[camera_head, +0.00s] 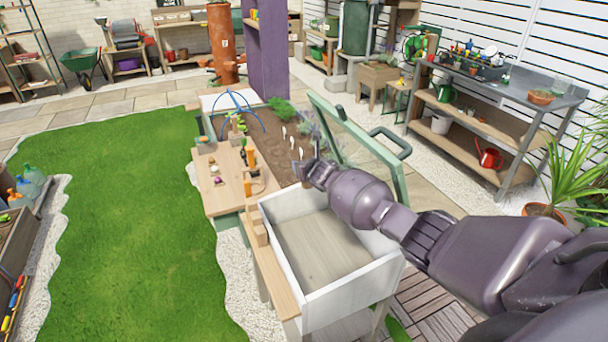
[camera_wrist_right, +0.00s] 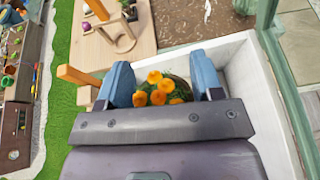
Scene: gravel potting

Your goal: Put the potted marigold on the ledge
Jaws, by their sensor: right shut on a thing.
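The potted marigold (camera_wrist_right: 158,89), with several orange blooms and green leaves, is between the two blue fingers of my right gripper (camera_wrist_right: 163,80) in the right wrist view. Its pot is mostly hidden by the gripper. In the head view my right gripper (camera_head: 312,172) is over the far end of a white-walled box, and the marigold cannot be made out there. A narrow wooden ledge (camera_head: 272,268) runs along the box's left side. A wider wooden board (camera_head: 213,168) lies beyond it; I cannot tell which one is the task's ledge. My left gripper is out of view.
The white box (camera_head: 348,291) has an open wooden floor. A raised green-framed glass lid (camera_head: 352,139) stands close to the right of my gripper. Onions and a wooden holder sit on the board. A soil bed (camera_head: 283,152) with white markers lies beyond.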

